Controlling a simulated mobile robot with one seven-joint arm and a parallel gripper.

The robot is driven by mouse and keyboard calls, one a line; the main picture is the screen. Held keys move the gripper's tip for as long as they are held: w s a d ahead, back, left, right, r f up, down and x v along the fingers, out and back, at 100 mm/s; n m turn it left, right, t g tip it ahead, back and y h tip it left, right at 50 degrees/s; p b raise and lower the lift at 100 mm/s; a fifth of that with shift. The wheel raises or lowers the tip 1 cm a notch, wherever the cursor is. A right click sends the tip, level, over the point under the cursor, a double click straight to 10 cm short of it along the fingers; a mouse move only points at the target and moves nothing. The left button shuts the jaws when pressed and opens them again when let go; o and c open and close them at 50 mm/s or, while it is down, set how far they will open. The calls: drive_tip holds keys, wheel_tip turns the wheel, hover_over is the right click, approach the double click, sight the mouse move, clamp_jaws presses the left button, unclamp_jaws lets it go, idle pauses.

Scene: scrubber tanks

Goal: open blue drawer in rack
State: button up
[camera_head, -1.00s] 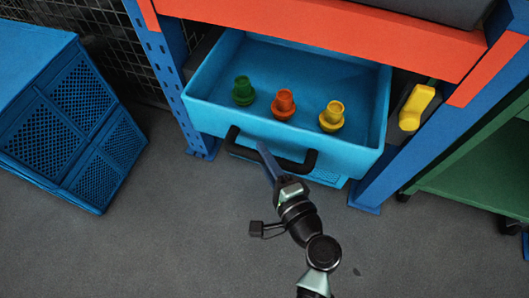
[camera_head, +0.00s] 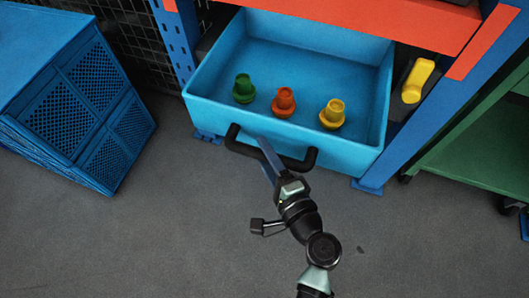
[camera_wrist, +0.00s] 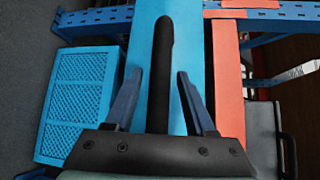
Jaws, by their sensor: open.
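The light blue drawer (camera_head: 345,155) is pulled well out of the rack in the head view. Its black handle (camera_head: 300,163) runs across the front. Three knob-like pieces stand inside: green (camera_head: 243,89), orange (camera_head: 284,102) and yellow (camera_head: 332,114). My gripper (camera_head: 266,155) is at the handle's middle. In the wrist view, the black handle (camera_wrist: 162,50) runs between the two dark blue fingers of my gripper (camera_wrist: 158,76). The fingers are apart, with visible gaps on both sides of the bar. The drawer front (camera_wrist: 145,90) shows behind the handle.
The rack has an orange beam (camera_head: 370,22) above the drawer and a blue post (camera_head: 430,120) at right. A yellow object (camera_head: 417,82) lies beside the drawer. A blue crate (camera_head: 75,100) stands left, a green cart (camera_head: 470,150) right. The grey floor in front is clear.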

drive_tip(key=shift+s, duration=0.1)
drive_tip(key=p+v, duration=0.3)
drive_tip(key=v, duration=0.9)
drive_tip(key=shift+s+d, duration=0.25)
drive_tip(key=shift+s, duration=0.05)
